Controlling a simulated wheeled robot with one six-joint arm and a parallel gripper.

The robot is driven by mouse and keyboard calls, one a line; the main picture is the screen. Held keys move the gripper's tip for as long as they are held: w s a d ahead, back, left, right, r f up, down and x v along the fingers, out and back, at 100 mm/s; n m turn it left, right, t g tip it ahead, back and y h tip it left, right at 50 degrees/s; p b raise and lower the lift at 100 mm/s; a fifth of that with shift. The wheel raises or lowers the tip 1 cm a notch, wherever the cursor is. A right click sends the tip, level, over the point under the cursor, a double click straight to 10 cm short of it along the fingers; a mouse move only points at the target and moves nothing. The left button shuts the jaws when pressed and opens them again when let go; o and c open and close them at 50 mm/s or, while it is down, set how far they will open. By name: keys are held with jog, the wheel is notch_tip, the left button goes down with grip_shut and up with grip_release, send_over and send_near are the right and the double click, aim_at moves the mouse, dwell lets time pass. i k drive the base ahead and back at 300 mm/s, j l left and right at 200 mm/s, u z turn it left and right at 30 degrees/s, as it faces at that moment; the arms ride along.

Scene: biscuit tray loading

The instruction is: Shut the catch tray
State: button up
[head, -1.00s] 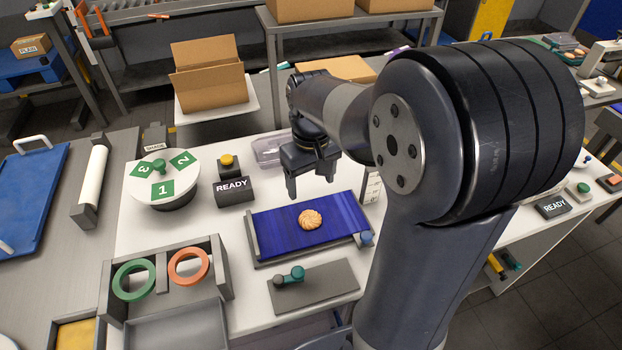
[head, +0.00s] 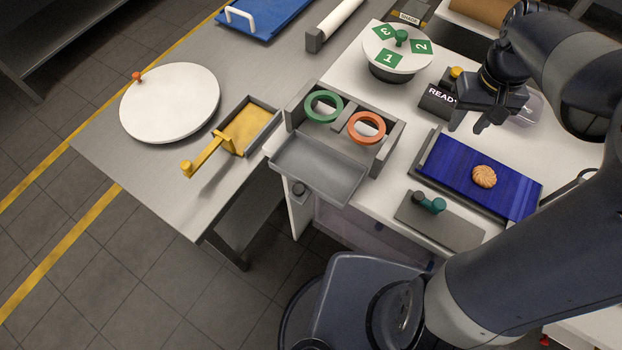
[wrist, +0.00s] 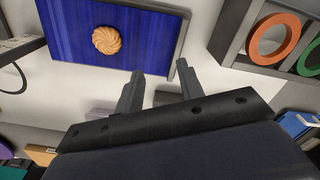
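A shallow grey tray (head: 318,168), which looks like the catch tray, sticks out over the front edge of the white table, in front of a grey frame (head: 390,150). It is empty and pulled out. A small dark knob (head: 299,188) shows just below it. My gripper (head: 467,125) hangs above the white table beside the blue belt, behind and to the right of the tray. In the wrist view its two fingers (wrist: 160,90) stand apart with nothing between them. The grey tray does not clearly show in the wrist view.
A green ring (head: 324,94) and an orange ring (head: 367,115) sit in the frame. A biscuit (head: 484,176) lies on the blue belt (head: 450,168). A teal lever (head: 430,204) on a grey plate stands between belt and table edge. A yellow-handled scoop tray (head: 207,152) is left.

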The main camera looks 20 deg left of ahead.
aim_at(321, 170)
jog(key=u, duration=1.3)
